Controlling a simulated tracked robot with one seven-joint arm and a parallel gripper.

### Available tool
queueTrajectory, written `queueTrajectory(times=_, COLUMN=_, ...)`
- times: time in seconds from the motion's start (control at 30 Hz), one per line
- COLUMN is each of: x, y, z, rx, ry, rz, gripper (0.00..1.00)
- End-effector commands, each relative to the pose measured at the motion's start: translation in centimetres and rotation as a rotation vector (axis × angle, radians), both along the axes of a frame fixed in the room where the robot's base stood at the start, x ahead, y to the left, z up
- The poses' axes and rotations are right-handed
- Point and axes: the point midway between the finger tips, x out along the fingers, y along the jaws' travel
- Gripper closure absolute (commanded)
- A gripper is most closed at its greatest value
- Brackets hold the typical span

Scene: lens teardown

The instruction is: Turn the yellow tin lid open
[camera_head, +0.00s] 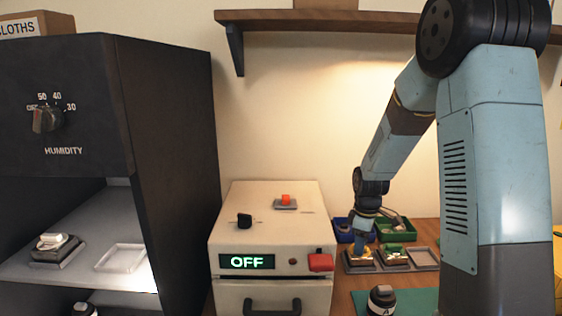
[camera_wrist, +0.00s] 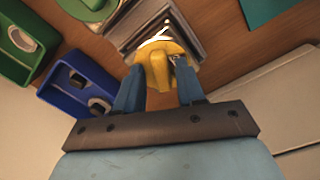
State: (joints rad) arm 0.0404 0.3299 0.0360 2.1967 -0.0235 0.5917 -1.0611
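The yellow tin lid (camera_wrist: 155,68) sits at a square grey tray (camera_wrist: 138,30) in the wrist view. It has a raised yellow grip, and white glare hides part of its far side. My gripper (camera_wrist: 159,76) has its two blue fingers on either side of this grip. The fingers stand apart, with a dark gap showing beside the right finger. Contact is hard to tell. In the head view my gripper (camera_head: 361,243) reaches down over the leftmost of a row of trays, and only a little yellow shows below it.
A green lid (camera_wrist: 92,8) sits on the neighbouring tray. A blue bin (camera_wrist: 77,82) and a green bin (camera_wrist: 22,40) stand close by, holding small parts. A white box reading OFF (camera_head: 268,218) and a dark humidity cabinet (camera_head: 170,120) stand left. A shelf (camera_head: 330,20) hangs above.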

Motion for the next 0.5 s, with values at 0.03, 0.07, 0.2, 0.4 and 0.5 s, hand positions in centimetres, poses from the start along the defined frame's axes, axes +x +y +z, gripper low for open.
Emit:
queueTrajectory(times=0.03, x=-1.02, y=0.17, z=-1.35, rx=0.002, ry=0.034, rz=0.000, gripper=0.57)
queueTrajectory(times=0.07, x=-1.02, y=0.17, z=-1.35, rx=0.002, ry=0.034, rz=0.000, gripper=0.57)
queueTrajectory(times=0.2, x=-1.02, y=0.20, z=-1.36, rx=0.003, ry=0.035, rz=0.001, gripper=0.72)
queueTrajectory(times=0.4, x=-1.07, y=0.29, z=-1.35, rx=0.004, ry=0.037, rz=0.001, gripper=0.80)
queueTrajectory(times=0.5, x=-1.08, y=0.32, z=-1.35, rx=0.004, ry=0.037, rz=0.011, gripper=0.80)
